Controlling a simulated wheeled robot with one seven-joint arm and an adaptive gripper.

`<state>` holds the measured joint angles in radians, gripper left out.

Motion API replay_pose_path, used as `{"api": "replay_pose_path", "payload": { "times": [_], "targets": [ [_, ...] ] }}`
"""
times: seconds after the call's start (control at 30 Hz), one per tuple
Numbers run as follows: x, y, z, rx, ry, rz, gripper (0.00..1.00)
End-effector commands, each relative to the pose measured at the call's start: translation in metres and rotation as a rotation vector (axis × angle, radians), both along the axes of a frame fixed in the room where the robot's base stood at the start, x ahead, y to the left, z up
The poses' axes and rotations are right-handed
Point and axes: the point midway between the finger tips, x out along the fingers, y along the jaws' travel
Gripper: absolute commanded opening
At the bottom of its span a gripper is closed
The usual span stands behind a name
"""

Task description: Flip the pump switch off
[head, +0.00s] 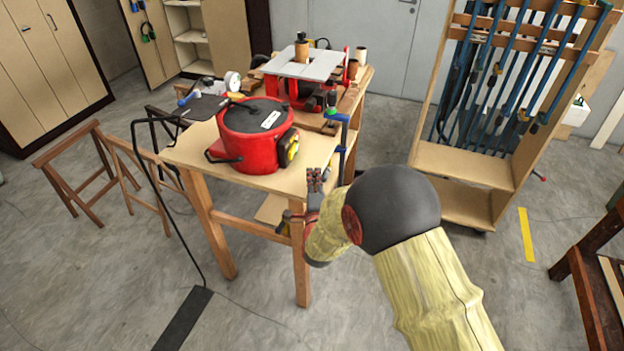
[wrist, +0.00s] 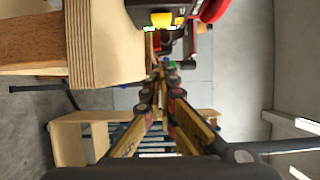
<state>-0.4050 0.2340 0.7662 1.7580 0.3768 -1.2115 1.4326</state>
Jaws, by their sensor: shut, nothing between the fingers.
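A red pot-shaped tank (head: 256,130) with a black lid stands on the wooden worktable (head: 185,152). A black box with a yellow part (head: 290,152) is on its right side, likely the switch housing. The yellow part also shows at the top of the wrist view (wrist: 161,20), with small green-lit marks beside it. Whether the switch is on or off is too small to tell. My gripper (head: 317,176) is beside the table's front right corner, apart from the yellow part. In the wrist view its fingers (wrist: 162,75) meet at the tips, shut and empty.
A red machine with a grey top (head: 305,66) stands behind the tank. A gauge (head: 232,80) lies at the back left. The table's edge (wrist: 108,45) is close beside my fingers. A clamp rack (head: 465,165) stands to the right, with open floor between.

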Motion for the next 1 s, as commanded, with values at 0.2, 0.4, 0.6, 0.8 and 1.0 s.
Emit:
{"api": "replay_pose_path", "payload": {
  "times": [0.2,0.4,0.6,0.8,1.0],
  "targets": [
    [0.045,0.001,-0.001,0.001,-0.001,-0.002,0.00],
    [0.066,0.020,-0.001,0.000,-0.001,0.003,0.00],
    [0.070,0.039,0.000,0.000,-0.001,0.001,0.00],
    [0.070,0.043,0.000,0.000,0.000,-0.001,0.00],
    [0.070,0.042,0.000,0.000,0.000,-0.001,0.00]
  ]
}}
